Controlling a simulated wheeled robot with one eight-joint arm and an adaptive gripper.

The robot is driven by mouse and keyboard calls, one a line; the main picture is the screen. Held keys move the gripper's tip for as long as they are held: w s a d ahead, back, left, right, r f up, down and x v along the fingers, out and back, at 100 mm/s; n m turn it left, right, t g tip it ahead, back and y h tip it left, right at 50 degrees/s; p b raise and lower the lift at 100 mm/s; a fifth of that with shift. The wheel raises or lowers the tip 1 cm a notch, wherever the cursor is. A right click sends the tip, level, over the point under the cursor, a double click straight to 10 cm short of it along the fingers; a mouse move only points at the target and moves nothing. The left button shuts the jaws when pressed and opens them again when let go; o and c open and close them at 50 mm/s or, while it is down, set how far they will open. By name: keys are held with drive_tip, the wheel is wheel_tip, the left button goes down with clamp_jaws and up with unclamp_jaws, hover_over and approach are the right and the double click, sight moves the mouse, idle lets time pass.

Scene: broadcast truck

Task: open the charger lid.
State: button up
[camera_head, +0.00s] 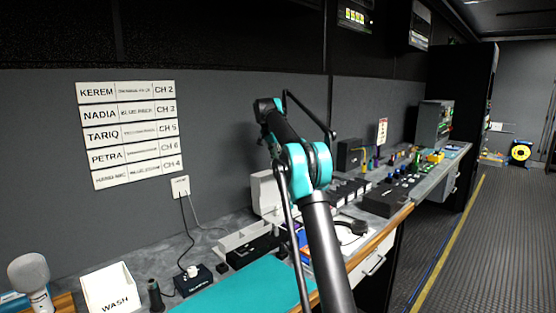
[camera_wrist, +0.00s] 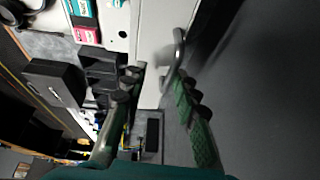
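A pale box (camera_head: 264,190), which looks like the charger, stands against the wall in the head view, partly hidden by my arm. In the wrist view a pale panel (camera_wrist: 151,22) with a grey bar handle (camera_wrist: 178,57) fills the top middle; it appears to be the charger's lid. My gripper (camera_wrist: 158,83) is open, with one green finger on each side of the panel's lower part. The handle is just beyond the right fingertip; I cannot tell whether they touch. Nothing is visibly held. My gripper's fingers cannot be made out in the head view.
Black units (camera_head: 345,190) line the bench to the right of the box. A teal mat (camera_head: 245,288), a WASH box (camera_head: 110,290) and a plugged black adapter (camera_head: 194,279) lie nearer. The dark wall (camera_wrist: 265,80) is close on the wrist view's right. The floor aisle (camera_head: 480,240) is clear.

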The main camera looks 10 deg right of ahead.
drive_tip(key=v, duration=0.7)
drive_tip(key=shift+r, duration=0.25)
drive_tip(key=shift+c, duration=0.5)
